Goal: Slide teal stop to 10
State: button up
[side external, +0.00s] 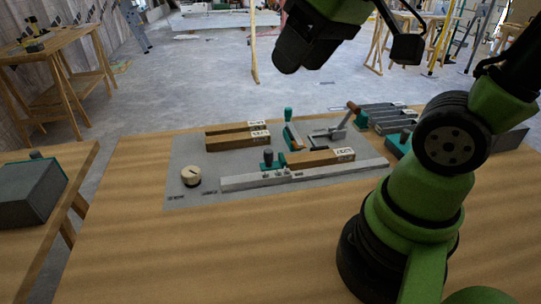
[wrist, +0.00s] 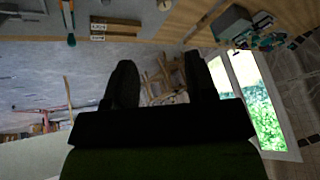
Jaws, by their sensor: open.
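The teal stop (side external: 268,158), with a dark knob on top, sits at the grey rail (side external: 310,175) on the panel, left of the rail's middle in the side view. The rail's marks and numbers are too small to read, so I cannot tell where the stop stands against 10. My gripper (wrist: 160,78) is open and empty in the wrist view, its two dark fingers apart. In the side view its dark end (side external: 302,48) is high above and behind the panel, well away from the stop. I cannot pick out the stop in the wrist view.
A cream dial (side external: 190,176) lies left of the rail. Labelled wooden blocks (side external: 237,140), a teal-handled lever (side external: 289,117) and a brown-handled lever (side external: 346,118) stand behind it. Grey bars (side external: 390,115) are at the back right. The table's front (side external: 200,250) is clear.

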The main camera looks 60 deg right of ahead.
jog(key=w+d+f+n+g+h, duration=0.1)
jog(key=w+d+f+n+g, duration=0.2)
jog(key=w+d+f+n, duration=0.4)
jog(key=n+g, duration=0.2)
jog(key=g, duration=0.1)
send_over(269, 151)
notch_tip(269, 151, down, 11)
jog(key=shift+r, duration=0.15)
notch_tip(269, 151, down, 10)
jog(key=shift+d+f, duration=0.1)
grip_shut()
